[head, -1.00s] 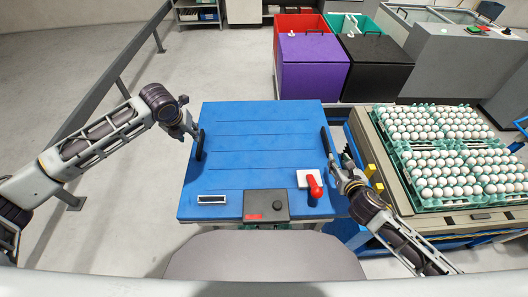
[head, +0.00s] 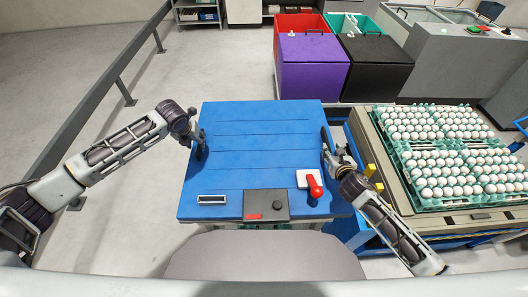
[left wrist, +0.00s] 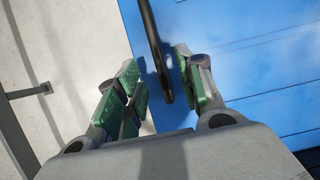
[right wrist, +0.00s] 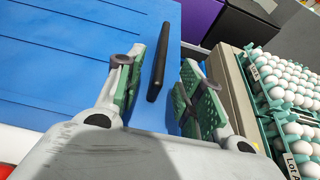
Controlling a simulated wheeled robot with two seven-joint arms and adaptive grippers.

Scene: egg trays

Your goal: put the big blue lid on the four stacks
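The big blue lid (head: 255,150) lies flat in front of me in the head view, with a black handle at each side edge. My left gripper (head: 197,140) is at the left handle. In the left wrist view its green-padded fingers are apart, with the black handle (left wrist: 155,50) between them. My right gripper (head: 335,160) is at the right handle. In the right wrist view its fingers are apart on both sides of the black handle (right wrist: 160,62). Neither gripper visibly presses on its handle.
Trays of white eggs (head: 450,150) stand on a beige-edged conveyor (head: 398,192) at the right. A purple bin (head: 312,68) and a black bin (head: 374,68) stand behind. A rail (head: 95,75) runs along the left.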

